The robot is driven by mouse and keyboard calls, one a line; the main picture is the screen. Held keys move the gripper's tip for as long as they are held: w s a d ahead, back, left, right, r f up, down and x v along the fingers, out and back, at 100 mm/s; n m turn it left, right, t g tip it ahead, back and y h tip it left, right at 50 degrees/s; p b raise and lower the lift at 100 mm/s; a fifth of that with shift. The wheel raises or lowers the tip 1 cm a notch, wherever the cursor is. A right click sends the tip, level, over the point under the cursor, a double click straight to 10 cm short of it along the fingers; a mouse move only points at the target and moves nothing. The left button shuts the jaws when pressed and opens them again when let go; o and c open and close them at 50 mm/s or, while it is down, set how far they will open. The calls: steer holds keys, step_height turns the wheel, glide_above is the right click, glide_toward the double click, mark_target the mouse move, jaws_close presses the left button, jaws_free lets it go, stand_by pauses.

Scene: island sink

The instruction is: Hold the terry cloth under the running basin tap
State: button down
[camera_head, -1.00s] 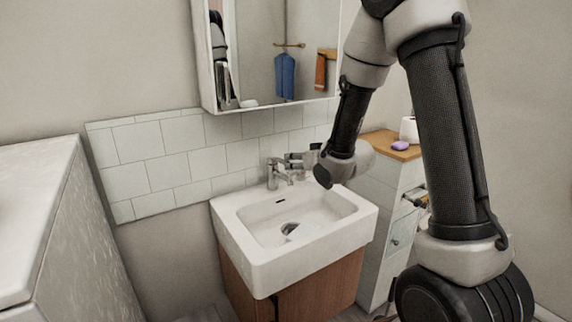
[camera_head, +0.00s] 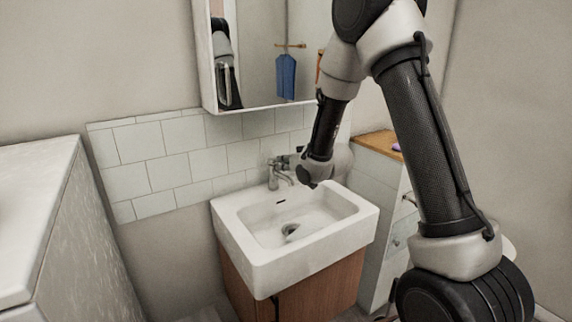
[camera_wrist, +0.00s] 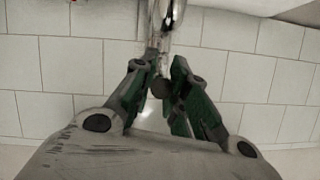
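The chrome basin tap (camera_head: 275,174) stands at the back of the white basin (camera_head: 228,222); no water stream can be made out. My gripper (camera_wrist: 164,68) is at the tap, its green-padded fingers close together. In the wrist view chrome tap parts (camera_wrist: 166,20) reach down to the fingertips, and a dark round part sits between the fingers; whether they grip it is unclear. In the head view my wrist hides much of the fingers. A blue cloth (camera_head: 286,78) hangs from a wooden rail, seen only as a mirror reflection. No cloth shows at my gripper.
The mirror cabinet (camera_head: 262,50) hangs above the tiled splashback (camera_head: 140,165). A white drawer unit with a wooden top (camera_head: 372,141) stands right of the basin, partly behind my arm. A pale counter (camera_head: 35,185) is at the left. The bowl of the basin is empty.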

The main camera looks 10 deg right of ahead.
steer(key=shift+w+r+g, duration=0.15)
steer(key=shift+r+g, duration=0.35)
steer(key=c, duration=1.4)
jaws_free()
steer(key=v, duration=1.2)
steer(key=shift+a+r, duration=0.1)
steer(key=shift+a, duration=0.1)
